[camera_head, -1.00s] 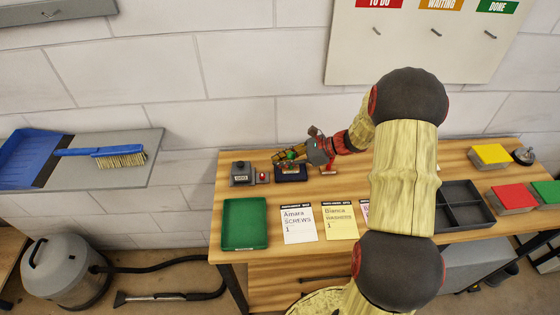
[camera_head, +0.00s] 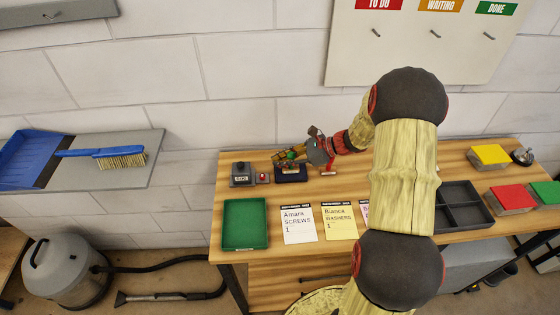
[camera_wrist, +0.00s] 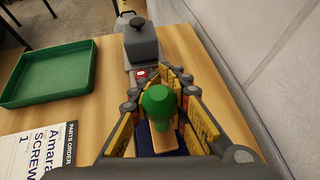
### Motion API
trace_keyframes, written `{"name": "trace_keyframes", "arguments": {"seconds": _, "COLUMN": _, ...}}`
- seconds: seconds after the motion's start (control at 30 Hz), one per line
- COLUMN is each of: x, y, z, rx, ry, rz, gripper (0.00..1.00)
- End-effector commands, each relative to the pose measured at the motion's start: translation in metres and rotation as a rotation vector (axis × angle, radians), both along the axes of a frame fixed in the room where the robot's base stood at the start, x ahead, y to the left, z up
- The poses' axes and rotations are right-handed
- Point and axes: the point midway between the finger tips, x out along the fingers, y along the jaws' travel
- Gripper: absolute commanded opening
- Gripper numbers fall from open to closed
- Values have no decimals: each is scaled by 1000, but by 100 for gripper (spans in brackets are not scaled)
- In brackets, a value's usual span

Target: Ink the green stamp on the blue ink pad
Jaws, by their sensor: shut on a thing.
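The green stamp (camera_head: 291,155) has a rounded green knob, and its knob (camera_wrist: 157,103) stands between my fingers in the wrist view. A pale wooden part (camera_wrist: 163,141) shows below the knob. My gripper (camera_head: 287,158) is shut on the stamp. The dark blue ink pad (camera_head: 291,175) lies on the bench directly under my gripper. In the wrist view only a strip of dark blue (camera_wrist: 144,146) shows beneath the stamp. Whether the stamp's underside touches the pad is hidden.
A grey device with a black knob (camera_head: 241,171) stands left of the pad. A green tray (camera_head: 246,224) and parts-order cards (camera_head: 298,224) lie in front. A small red item (camera_head: 328,168) stands right of the pad. A dark divided tray (camera_head: 462,207) lies farther right.

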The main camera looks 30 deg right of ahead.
Motion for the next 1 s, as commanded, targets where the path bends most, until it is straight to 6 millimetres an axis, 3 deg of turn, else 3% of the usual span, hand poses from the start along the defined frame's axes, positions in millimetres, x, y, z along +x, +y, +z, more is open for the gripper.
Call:
{"name": "trace_keyframes", "arguments": {"seconds": 0.37, "x": 0, "y": 0, "z": 11, "rx": 0, "ry": -2, "rz": 0, "gripper": 0}}
{"name": "trace_keyframes", "arguments": {"seconds": 0.8, "x": 1, "y": 0, "z": 50, "rx": -1, "ry": -3, "rz": 1, "gripper": 0}}
{"name": "trace_keyframes", "arguments": {"seconds": 1.0, "x": 1, "y": 0, "z": 58, "rx": 0, "ry": -2, "rz": 0, "gripper": 0}}
